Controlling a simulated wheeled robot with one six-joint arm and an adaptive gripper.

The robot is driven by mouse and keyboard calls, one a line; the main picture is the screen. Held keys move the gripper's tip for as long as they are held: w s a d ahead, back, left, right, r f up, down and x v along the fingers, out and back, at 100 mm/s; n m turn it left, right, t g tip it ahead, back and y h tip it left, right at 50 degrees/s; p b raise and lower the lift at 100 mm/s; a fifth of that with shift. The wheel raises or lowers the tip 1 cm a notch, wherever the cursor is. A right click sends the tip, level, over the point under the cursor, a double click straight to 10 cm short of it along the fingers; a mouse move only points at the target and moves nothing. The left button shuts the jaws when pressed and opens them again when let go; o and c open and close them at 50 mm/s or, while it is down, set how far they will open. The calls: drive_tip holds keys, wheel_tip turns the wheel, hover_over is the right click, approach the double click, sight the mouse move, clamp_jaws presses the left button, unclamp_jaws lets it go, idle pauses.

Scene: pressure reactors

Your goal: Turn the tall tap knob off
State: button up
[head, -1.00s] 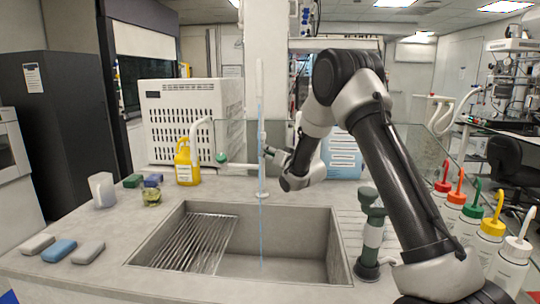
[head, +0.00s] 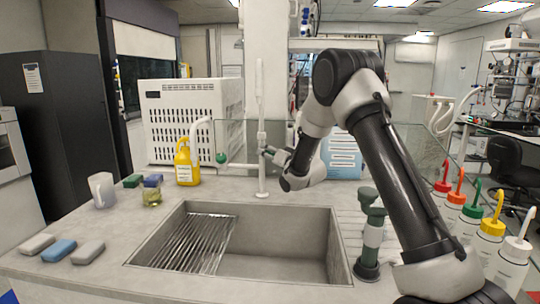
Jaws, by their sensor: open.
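The tall white tap (head: 261,110) stands upright behind the sink (head: 285,266). No water stream shows from it. A white side pipe with a green knob (head: 221,158) lies to its left. My gripper (head: 268,151) is at the tap's column, on its right side at about mid-height. Its jaws are open, but they look small and partly merge with the tap. The tall tap's own knob is not clearly seen; it appears to be at or behind my fingertips. I cannot tell whether they touch it.
A dark green fixture (head: 371,240) rises at the sink's right, near my arm. Several wash bottles (head: 490,229) line the right edge.

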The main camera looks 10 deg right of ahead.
drive_tip(key=shift+s, duration=0.1)
drive_tip(key=v, duration=1.1)
drive_tip(key=shift+s, duration=0.4)
drive_tip(key=shift+d+f, duration=0.1)
drive_tip(key=s+d+r+g+h, duration=0.3)
drive_tip(key=s+d+r, duration=0.2)
drive_tip(key=s, duration=0.4)
drive_tip(key=s+d+r+g+h, duration=0.2)
drive_tip(key=s+d+r+h, duration=0.25)
drive_tip(key=s, duration=0.45)
drive_tip(key=s+d+f+n+g, duration=0.1)
drive_tip(key=s+g, duration=0.6)
drive_tip(key=s, duration=2)
wheel_tip(320, 180, down, 2)
drive_tip(key=shift+s+f+n+y, duration=0.15)
drive_tip(key=shift+f+n+y, duration=0.15)
drive_tip(key=shift+n, duration=0.3)
